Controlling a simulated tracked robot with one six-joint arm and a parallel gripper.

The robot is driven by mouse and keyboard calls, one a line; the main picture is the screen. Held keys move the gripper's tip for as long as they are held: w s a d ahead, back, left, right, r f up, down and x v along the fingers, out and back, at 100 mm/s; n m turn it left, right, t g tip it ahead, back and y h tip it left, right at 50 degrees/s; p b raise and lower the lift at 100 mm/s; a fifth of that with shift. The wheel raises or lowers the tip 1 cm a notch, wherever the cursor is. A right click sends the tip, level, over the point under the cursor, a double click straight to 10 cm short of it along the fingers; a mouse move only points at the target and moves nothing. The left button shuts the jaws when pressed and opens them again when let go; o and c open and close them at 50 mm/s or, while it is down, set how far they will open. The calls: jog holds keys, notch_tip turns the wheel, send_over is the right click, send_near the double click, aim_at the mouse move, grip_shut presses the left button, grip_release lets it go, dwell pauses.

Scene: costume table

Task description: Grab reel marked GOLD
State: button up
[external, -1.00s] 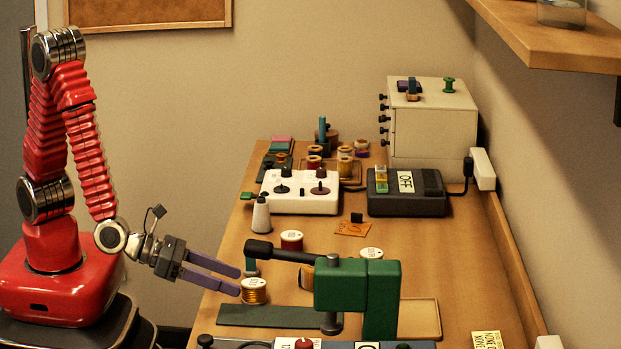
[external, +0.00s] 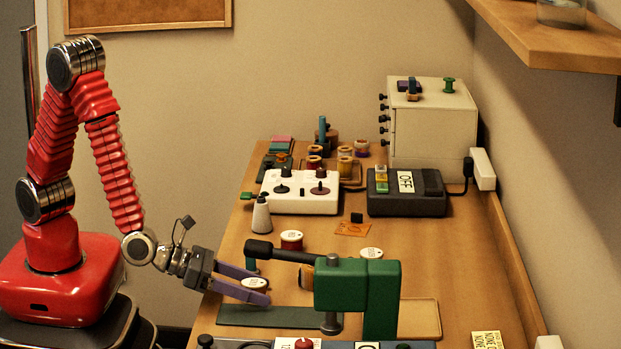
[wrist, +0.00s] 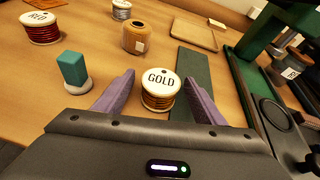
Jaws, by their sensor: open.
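The reel marked GOLD (wrist: 160,92) stands upright on the table in the wrist view, its white top lettered GOLD and gold thread wound below. In the external view the same reel (external: 254,284) is partly hidden by my gripper. My gripper (external: 268,286) is open, with its two purple fingers on either side of the reel. In the wrist view my gripper (wrist: 160,90) has the reel between its fingers, with a visible gap on the left. Whether the right finger touches it I cannot tell.
A red reel (wrist: 43,28), a teal block on a white base (wrist: 74,70) and a tan spool (wrist: 136,37) stand nearby. A green press (external: 357,285) is close on the right. A dark green mat (external: 265,317) lies beside the reel.

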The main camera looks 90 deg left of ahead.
jog(key=shift+c, duration=0.5)
jog(key=c, duration=1.1)
